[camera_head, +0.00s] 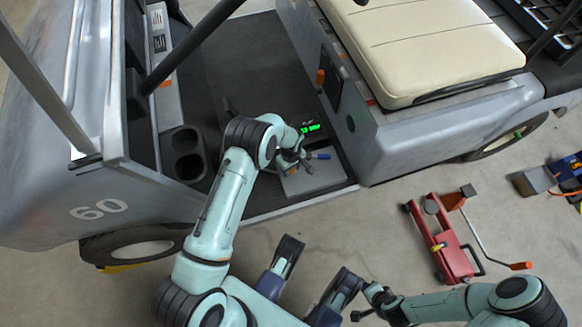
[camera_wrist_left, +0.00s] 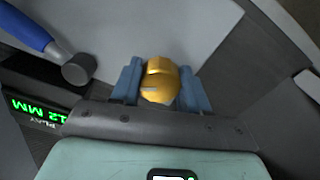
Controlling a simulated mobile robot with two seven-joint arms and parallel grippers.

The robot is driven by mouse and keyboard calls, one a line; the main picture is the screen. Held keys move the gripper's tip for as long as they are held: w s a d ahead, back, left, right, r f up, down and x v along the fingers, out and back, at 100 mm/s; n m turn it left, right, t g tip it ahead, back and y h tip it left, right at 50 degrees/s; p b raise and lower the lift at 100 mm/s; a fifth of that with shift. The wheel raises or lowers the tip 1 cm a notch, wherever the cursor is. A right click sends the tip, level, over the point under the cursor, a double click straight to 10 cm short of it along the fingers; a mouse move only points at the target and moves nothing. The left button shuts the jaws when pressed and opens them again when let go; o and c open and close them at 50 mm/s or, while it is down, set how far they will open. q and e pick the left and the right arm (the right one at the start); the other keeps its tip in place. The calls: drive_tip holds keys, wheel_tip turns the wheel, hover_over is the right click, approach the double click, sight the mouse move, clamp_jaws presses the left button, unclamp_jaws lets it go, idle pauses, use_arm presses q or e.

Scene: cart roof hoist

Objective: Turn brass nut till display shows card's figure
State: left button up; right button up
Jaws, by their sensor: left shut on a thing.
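The brass nut (camera_wrist_left: 160,82) sits between the two blue-grey fingers of my left gripper (camera_wrist_left: 159,92), which is shut on it, in the left wrist view. In the head view my left gripper (camera_head: 291,165) is over a grey plate (camera_head: 318,178) on the cart floor and hides the nut. The display (camera_wrist_left: 36,110) shows green text, upside down in the wrist view, that seems to read "PLAY 12 MM"; it also glows in the head view (camera_head: 311,128). My right gripper (camera_head: 364,302) is low, away from the cart, its fingers apart and empty. I cannot make out the card.
A blue-handled tool (camera_wrist_left: 28,28) lies beside the nut, close to my left gripper. The cart's cream seat (camera_head: 420,45) and grey side panel (camera_head: 400,140) rise to the right. A red floor jack (camera_head: 440,238) stands on the floor at right. A dark post (camera_head: 190,45) crosses the cab.

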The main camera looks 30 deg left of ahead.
use_arm(q)
drive_tip(key=shift+s+d+f+n, duration=0.1)
drive_tip(key=shift+d+n, duration=0.05)
drive_tip(key=shift+n, duration=0.45)
drive_tip(key=o, duration=1)
drive_tip(key=shift+o, duration=0.2)
